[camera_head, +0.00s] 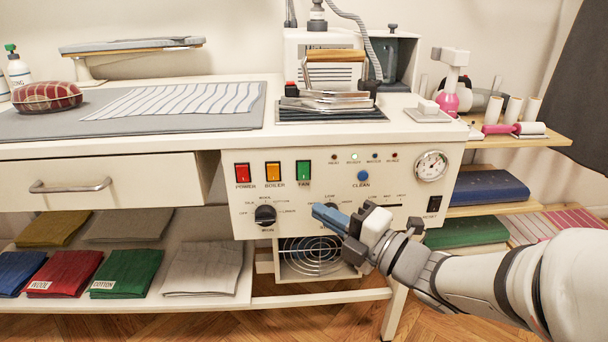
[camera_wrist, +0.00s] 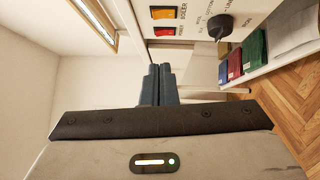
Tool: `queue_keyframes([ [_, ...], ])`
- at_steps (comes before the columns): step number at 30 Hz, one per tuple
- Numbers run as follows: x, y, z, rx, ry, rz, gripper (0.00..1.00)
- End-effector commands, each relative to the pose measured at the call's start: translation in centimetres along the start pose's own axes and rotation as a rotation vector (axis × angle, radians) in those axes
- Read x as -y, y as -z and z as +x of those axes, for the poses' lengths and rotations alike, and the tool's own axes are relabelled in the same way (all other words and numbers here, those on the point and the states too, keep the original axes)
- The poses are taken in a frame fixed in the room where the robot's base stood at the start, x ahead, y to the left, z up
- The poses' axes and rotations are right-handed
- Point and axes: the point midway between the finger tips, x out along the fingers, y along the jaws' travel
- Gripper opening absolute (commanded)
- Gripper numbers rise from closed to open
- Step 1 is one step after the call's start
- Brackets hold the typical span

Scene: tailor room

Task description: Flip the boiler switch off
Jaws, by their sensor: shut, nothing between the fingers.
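The boiler switch (camera_head: 273,172) is an amber rocker labelled BOILER on the cream control panel (camera_head: 333,225). It sits between the red POWER switch (camera_head: 242,174) and the green FAN switch (camera_head: 303,171). In the wrist view the boiler switch (camera_wrist: 163,12) shows at the top, beside the red switch (camera_wrist: 165,32). My gripper (camera_head: 318,211) is shut and empty, with blue fingers in front of the panel, below and right of the boiler switch and apart from it. The fingers (camera_wrist: 158,72) also show shut in the wrist view. Whether the rocker is pressed at top or bottom is too small to tell.
A black dial (camera_head: 265,214) is left of my fingers; a second dial (camera_head: 333,208) is partly hidden behind them. A drawer handle (camera_head: 70,186) sticks out at left. An iron (camera_head: 333,90) stands on the tabletop above. A fan grille (camera_head: 309,256) is below. Space before the switches is clear.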

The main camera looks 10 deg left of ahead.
Motion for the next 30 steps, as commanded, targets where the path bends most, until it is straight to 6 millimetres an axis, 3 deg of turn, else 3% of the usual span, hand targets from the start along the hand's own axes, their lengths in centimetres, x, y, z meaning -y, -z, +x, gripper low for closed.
queue_keyframes([
  [11,-0.2,0.0,0.1,-0.002,-0.001,0.000,0.00],
  [17,-0.6,0.0,1.5,-0.005,-0.001,0.004,0.00],
  [23,0.2,0.2,4.4,-0.006,-0.001,-0.001,0.00],
  [30,0.2,0.1,9.5,-0.005,-0.002,-0.001,0.00],
])
